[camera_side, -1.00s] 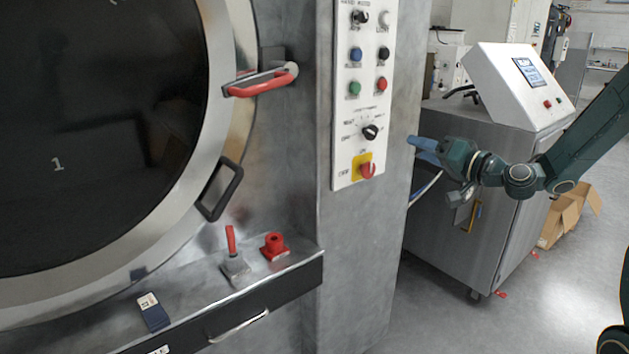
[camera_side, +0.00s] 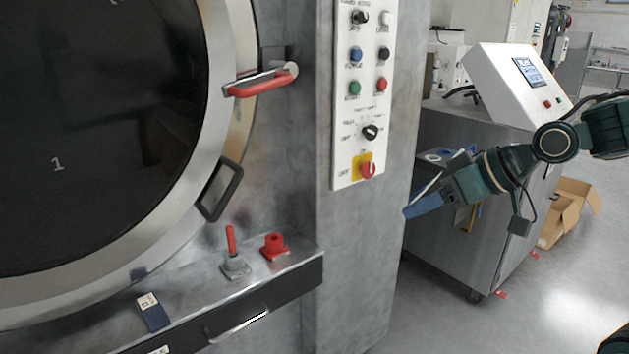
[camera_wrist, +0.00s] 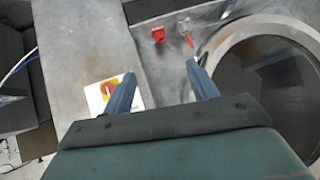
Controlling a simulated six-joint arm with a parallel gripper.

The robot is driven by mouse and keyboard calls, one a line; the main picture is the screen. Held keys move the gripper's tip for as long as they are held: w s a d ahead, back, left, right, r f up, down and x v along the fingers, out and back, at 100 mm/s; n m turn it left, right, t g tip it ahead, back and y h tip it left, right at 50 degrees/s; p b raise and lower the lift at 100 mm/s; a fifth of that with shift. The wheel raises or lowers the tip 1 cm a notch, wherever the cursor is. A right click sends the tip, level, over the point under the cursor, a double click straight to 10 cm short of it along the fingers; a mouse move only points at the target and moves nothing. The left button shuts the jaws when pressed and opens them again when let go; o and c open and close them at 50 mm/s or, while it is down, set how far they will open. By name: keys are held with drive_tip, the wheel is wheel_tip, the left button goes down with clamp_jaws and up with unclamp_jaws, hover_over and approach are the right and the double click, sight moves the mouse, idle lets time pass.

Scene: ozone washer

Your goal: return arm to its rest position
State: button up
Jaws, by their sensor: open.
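My gripper (camera_side: 424,204) is at the right of the washer's control column in the side view, its blue fingers aimed left and slightly down. It holds nothing. In the wrist view my gripper (camera_wrist: 163,88) shows two blue fingers spread apart with an empty gap. The control panel (camera_side: 362,95) carries several buttons, a black rotary knob (camera_side: 370,132) and a red switch (camera_side: 367,170) on a yellow plate. The washer's round door (camera_side: 100,120) is shut, with a red handle (camera_side: 262,83) beside it.
A red lever (camera_side: 231,240), a red fitting (camera_side: 274,246) and a small blue item (camera_side: 153,312) are on the ledge. A metal cabinet (camera_side: 470,160) with a sloped screen console (camera_side: 518,85) stands behind my arm. A cardboard box (camera_side: 568,212) is on the floor. The front floor is clear.

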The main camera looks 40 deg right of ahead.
drive_tip(key=s+d+m+g+h, duration=0.1)
drive_tip(key=s+g+h, duration=0.1)
drive_tip(key=s, duration=1.3)
drive_tip(key=shift+s+d+f+g+h, duration=0.15)
drive_tip(key=shift+d+g+h, duration=0.2)
drive_tip(key=shift+g, duration=0.55)
